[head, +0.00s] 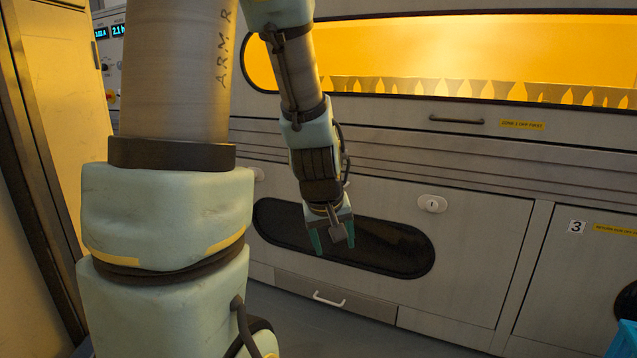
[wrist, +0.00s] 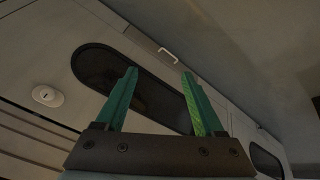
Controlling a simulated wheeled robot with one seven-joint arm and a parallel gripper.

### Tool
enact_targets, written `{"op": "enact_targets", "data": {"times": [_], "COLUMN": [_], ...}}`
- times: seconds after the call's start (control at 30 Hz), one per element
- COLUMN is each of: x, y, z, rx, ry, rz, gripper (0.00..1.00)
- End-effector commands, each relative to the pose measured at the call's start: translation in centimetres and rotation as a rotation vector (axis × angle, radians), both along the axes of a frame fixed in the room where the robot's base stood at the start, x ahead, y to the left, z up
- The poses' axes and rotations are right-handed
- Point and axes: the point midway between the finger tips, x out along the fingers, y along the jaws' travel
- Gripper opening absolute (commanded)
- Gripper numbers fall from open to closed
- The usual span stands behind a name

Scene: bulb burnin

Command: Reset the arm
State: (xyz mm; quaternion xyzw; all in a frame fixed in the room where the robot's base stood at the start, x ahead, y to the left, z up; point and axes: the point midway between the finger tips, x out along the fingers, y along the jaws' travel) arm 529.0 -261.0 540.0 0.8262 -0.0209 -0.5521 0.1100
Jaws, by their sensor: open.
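My gripper (head: 332,240) hangs from my arm, pointing down, in the middle of the head view. It is in front of the dark oval window (head: 400,250) of a grey cabinet (head: 480,235). In the wrist view my gripper (wrist: 158,90) shows two green fingers spread wide apart. Nothing is between the fingers. The same dark oval window (wrist: 95,65) lies behind them in the wrist view. My arm is bent, with its thick lower links filling the left of the head view.
Above the cabinet is a glowing amber window (head: 450,55). A dark handle (head: 456,120) sits under it. A low drawer (head: 335,295) is beneath the oval window. A blue object (head: 625,340) is cut off at the lower right. Grey floor (head: 420,340) is clear in front.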

Motion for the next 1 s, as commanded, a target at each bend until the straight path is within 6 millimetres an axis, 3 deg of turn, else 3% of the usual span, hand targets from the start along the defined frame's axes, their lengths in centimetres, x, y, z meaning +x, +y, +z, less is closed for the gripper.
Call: {"op": "enact_targets", "data": {"times": [0.03,0.1,0.3,0.67,1.0], "x": [-1.0,-2.6,-7.2,-6.9,-6.9], "y": [2.2,4.5,10.4,9.8,9.8], "z": [0.8,1.0,2.2,9.7,20.1], "rx": [0.04,0.093,0.209,0.205,0.203], "ry": [0.038,0.096,0.25,0.244,0.243], "rz": [-0.032,-0.087,-0.212,-0.214,-0.213], "gripper": [0.7,0.7,0.7,0.7,0.7]}}
